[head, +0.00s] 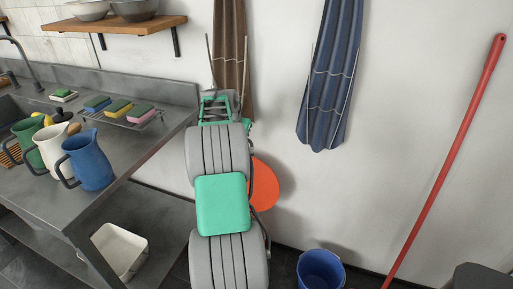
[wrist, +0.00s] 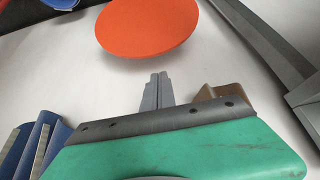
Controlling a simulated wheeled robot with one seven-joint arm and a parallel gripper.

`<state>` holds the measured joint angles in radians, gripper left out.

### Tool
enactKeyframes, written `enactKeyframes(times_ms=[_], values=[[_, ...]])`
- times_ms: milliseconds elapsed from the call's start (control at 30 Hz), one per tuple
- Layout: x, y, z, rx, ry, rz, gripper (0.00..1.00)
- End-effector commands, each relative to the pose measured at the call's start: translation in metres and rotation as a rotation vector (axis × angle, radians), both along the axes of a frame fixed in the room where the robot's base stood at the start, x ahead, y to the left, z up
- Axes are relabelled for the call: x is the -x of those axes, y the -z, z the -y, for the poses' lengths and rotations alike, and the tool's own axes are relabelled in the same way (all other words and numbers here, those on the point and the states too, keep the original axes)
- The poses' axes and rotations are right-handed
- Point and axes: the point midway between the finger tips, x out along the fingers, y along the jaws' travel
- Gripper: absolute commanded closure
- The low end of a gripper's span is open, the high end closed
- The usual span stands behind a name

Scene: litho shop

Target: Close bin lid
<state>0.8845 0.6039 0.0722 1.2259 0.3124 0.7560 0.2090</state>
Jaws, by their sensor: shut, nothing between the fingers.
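An orange round disc (head: 264,184), which looks like the bin lid, shows in the head view beside my arm, in front of the wall. My arm hides its left part and whatever is below it. In the wrist view the orange disc (wrist: 148,25) is at the top, its broad face showing. No bin body can be made out in either view. My gripper (wrist: 157,76) is shut and empty, its narrow grey fingers pointing toward the disc's side of the picture, apart from it. In the head view my gripper end (head: 215,105) is in front of the brown cloth, above the disc.
A grey bench (head: 140,150) with jugs and sponges stands at the left. A blue bucket (head: 321,270) is on the floor, right of my arm. A brown cloth (head: 232,60) and blue cloth (head: 330,80) hang on the wall. A red pole (head: 450,155) leans at the right.

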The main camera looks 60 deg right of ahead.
Motion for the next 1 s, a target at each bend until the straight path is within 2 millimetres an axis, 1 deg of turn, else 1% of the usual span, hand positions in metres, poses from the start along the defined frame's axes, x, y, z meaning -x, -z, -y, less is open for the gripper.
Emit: enactKeyframes(times_ms=[33, 100, 133, 267, 500, 700, 767, 800, 1000], values=[[0.017, 0.003, 0.025, 0.009, 0.053, 0.005, 1.0], [0.031, 0.007, 0.045, 0.021, 0.1, 0.012, 1.0], [0.035, 0.009, 0.05, 0.023, 0.111, 0.013, 1.0], [0.038, 0.021, 0.059, 0.025, 0.12, 0.014, 1.0], [0.035, 0.06, 0.082, 0.024, 0.119, 0.013, 1.0], [0.033, 0.089, 0.098, 0.024, 0.118, 0.012, 1.0], [0.032, 0.097, 0.103, 0.024, 0.119, 0.014, 1.0], [0.032, 0.096, 0.101, 0.026, 0.116, 0.014, 1.0], [0.033, 0.1, 0.076, 0.025, 0.114, 0.014, 1.0]])
